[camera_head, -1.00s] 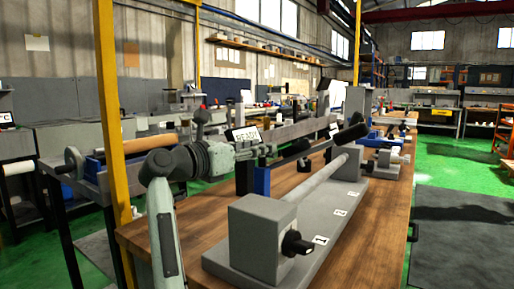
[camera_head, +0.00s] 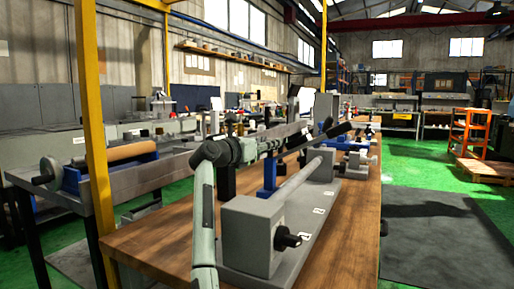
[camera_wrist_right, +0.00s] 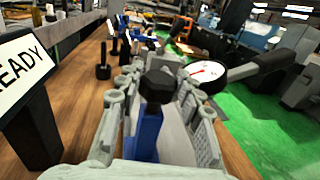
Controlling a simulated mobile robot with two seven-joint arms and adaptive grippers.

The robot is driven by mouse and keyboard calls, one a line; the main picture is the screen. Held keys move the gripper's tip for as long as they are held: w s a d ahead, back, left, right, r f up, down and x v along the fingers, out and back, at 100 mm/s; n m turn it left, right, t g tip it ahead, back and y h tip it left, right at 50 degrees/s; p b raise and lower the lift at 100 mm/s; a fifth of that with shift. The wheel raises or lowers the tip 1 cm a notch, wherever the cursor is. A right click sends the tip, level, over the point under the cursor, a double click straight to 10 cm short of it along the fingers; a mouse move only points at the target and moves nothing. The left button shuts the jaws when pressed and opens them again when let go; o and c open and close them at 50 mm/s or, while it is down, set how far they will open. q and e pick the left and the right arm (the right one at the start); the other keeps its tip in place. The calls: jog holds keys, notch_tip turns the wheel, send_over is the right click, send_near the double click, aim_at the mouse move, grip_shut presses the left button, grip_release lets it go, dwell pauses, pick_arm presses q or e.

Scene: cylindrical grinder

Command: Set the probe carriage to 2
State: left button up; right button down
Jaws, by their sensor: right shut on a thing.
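The probe carriage is a blue block (camera_head: 268,173) behind the grey bar (camera_head: 300,180) of the grinder. A black knob (camera_wrist_right: 158,85) tops its blue body (camera_wrist_right: 146,135) in the right wrist view. My right gripper (camera_head: 272,145) reaches it from the left and is shut on the knob, with a finger on each side. White labels lie along the base's front: 1 (camera_head: 306,236), 2 (camera_head: 318,210) and 3 (camera_head: 329,193). I cannot tell exactly which label the carriage lines up with. My left gripper is not in view.
A dial gauge (camera_wrist_right: 206,72) sits beside the gripper. A READY sign (camera_wrist_right: 22,70) on a black stand is close on the left. The grey headstock (camera_head: 250,230) with a black knob (camera_head: 287,239) stands nearest. A yellow post (camera_head: 91,120) rises at left.

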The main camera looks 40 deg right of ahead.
jog(key=shift+w+d, duration=0.15)
jog(key=c, duration=1.3)
grip_release()
jog(key=shift+o, duration=0.2)
jog(key=s+a, duration=0.2)
jog(key=a, duration=1)
jog(key=shift+s, duration=0.25)
